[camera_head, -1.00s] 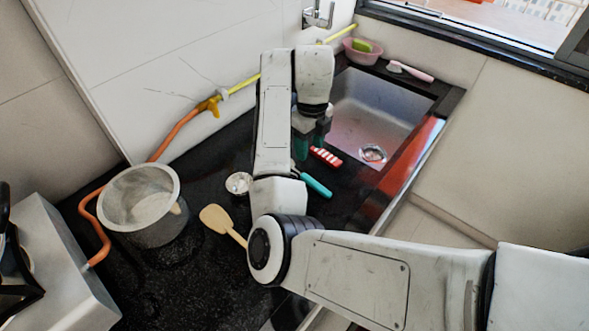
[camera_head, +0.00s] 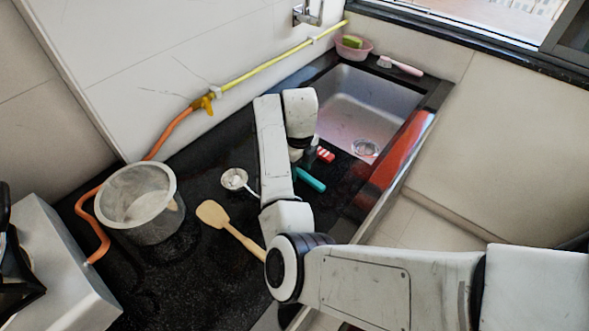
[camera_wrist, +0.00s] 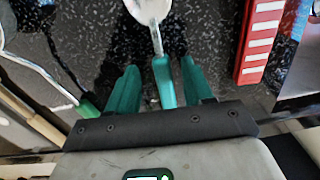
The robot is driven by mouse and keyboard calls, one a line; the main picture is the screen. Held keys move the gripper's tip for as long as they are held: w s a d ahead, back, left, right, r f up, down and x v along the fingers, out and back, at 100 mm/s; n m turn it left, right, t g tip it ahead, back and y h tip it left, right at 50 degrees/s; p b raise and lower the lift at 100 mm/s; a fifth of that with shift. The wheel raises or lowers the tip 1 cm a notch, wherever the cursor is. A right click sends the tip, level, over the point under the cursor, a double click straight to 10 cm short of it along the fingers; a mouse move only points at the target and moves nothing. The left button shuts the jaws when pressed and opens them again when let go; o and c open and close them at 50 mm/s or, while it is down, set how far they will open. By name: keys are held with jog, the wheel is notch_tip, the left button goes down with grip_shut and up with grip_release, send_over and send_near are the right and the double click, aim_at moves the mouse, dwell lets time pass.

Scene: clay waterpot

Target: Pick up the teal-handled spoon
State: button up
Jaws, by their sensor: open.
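The teal-handled spoon (camera_wrist: 163,82) lies on the black counter in the wrist view, its silver bowl at the top and its handle toward me. In the head view part of its teal handle (camera_head: 311,180) shows right of my arm; the rest is hidden. My gripper (camera_wrist: 160,78) is open, with a teal finger on each side of the handle. The handle looks nearer the right finger; I cannot tell whether they touch or how much height is left. In the head view my arm hides most of the gripper.
A red-and-white striped object (camera_wrist: 262,40) lies right of the spoon. A small ladle (camera_head: 233,178), a wooden spatula (camera_head: 213,213) and a metal pot (camera_head: 140,200) stand or lie to the left. The sink (camera_head: 368,100) is behind, to the right.

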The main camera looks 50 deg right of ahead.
jog(key=shift+d+f, duration=0.1)
jog(key=shift+d, duration=0.05)
jog(key=c, duration=0.5)
grip_shut()
